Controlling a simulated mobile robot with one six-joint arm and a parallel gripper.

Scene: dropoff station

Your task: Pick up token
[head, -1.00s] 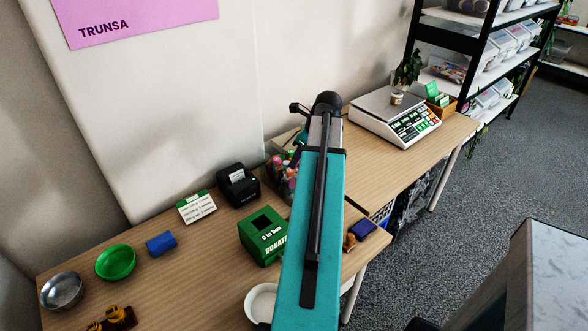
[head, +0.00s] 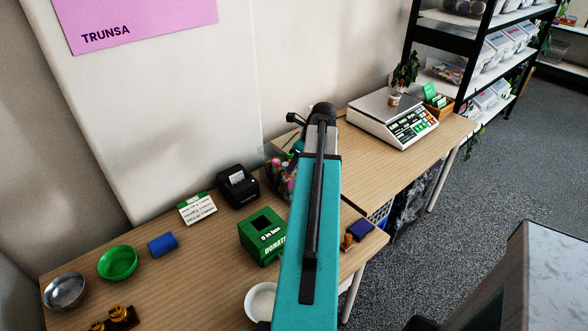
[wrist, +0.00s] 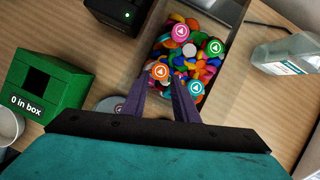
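An open-topped bin (wrist: 233,22) full of small coloured tokens shows in the wrist view. No token is visibly held. The left fingertip appears close to the left orange disc; contact cannot be told. In the head view my arm partly hides the bin (head: 284,178).
A green donation box (head: 262,236) and a black printer (head: 238,186) stand left of the bin. A clear bottle (wrist: 285,55) stands right of it in the wrist view. A scale (head: 392,120) sits on the farther table. Bare tabletop (head: 200,250) lies at left.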

